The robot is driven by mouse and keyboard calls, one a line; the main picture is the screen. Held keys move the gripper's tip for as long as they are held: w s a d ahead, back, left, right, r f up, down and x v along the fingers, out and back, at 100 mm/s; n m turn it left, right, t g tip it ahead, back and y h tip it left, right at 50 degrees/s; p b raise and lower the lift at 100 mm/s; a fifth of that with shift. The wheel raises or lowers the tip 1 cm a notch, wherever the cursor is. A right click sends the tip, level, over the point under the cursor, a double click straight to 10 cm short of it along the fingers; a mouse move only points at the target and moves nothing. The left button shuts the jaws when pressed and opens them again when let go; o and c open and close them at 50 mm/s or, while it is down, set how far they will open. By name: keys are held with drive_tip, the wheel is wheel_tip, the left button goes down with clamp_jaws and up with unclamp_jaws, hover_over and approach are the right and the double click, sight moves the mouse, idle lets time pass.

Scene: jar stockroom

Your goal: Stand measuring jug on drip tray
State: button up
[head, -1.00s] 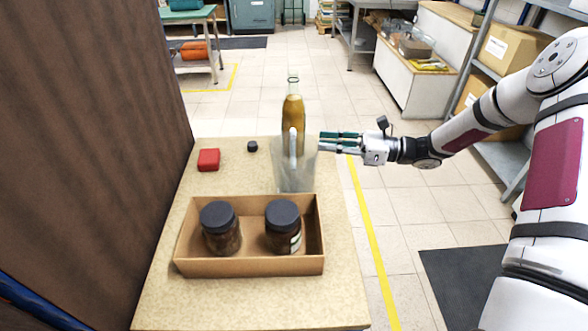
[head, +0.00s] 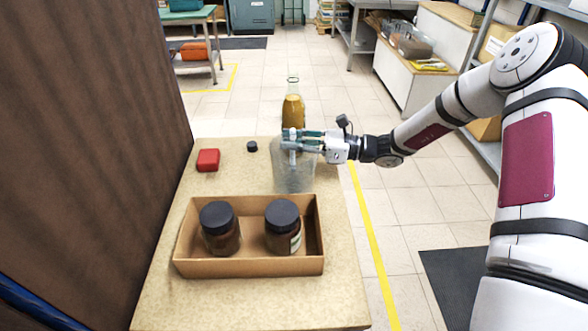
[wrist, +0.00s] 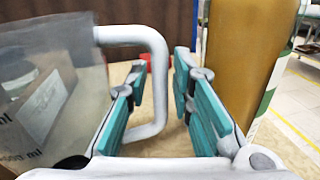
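The measuring jug (head: 293,178) is clear and grey-tinted, standing upright on the table behind the cardboard box. In the wrist view the jug (wrist: 50,95) fills the left side, and its thick white handle (wrist: 158,85) passes between my fingers. My gripper (head: 288,140) is open, with its teal finger pads on either side of the handle; it also shows in the wrist view (wrist: 160,90). Gaps show between the handle and the pads. I cannot make out a drip tray in either view.
A bottle of amber liquid (head: 293,110) stands just behind the jug, close to my right finger in the wrist view (wrist: 250,60). The cardboard box (head: 250,266) holds two dark-lidded jars. A red block (head: 208,160) and a small black cap (head: 252,146) lie left. The table front is clear.

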clamp_jaws()
